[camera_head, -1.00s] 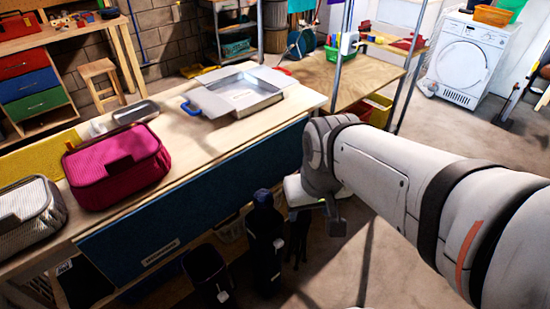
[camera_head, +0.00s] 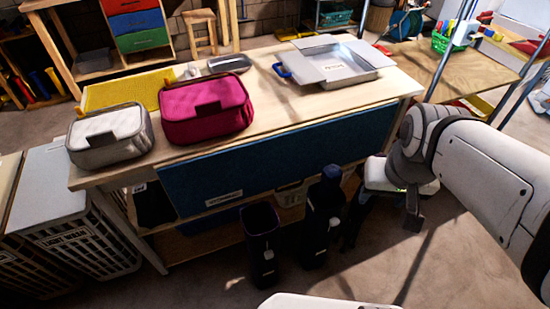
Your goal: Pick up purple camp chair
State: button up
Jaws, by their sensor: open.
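I cannot clearly make out a purple camp chair. Two dark upright items stand on the floor at the workbench's front: a dark open-topped one with a pale tag (camera_head: 262,248) and a taller black one (camera_head: 318,215) with a bluish-purple top (camera_head: 331,172). I cannot tell whether either is the folded chair. My arm comes in from the right, and my gripper (camera_head: 412,212) points down, to the right of both items and apart from them. It holds nothing that I can see. Its finger gap is hard to see from here.
The workbench (camera_head: 290,102) carries a magenta case (camera_head: 205,108), a grey case (camera_head: 108,136), a yellow pegboard (camera_head: 125,90) and a metal tray (camera_head: 345,60). Slatted crates (camera_head: 90,245) stand at left. A pale-topped item (camera_head: 378,174) is behind my gripper. Floor shows at lower right.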

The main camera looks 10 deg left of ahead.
aim_at(358, 212)
jog(key=u, duration=0.15)
jog(key=k, duration=1.1)
jog(key=z, duration=0.35)
jog(key=i, duration=1.45)
jog(key=z, duration=0.05)
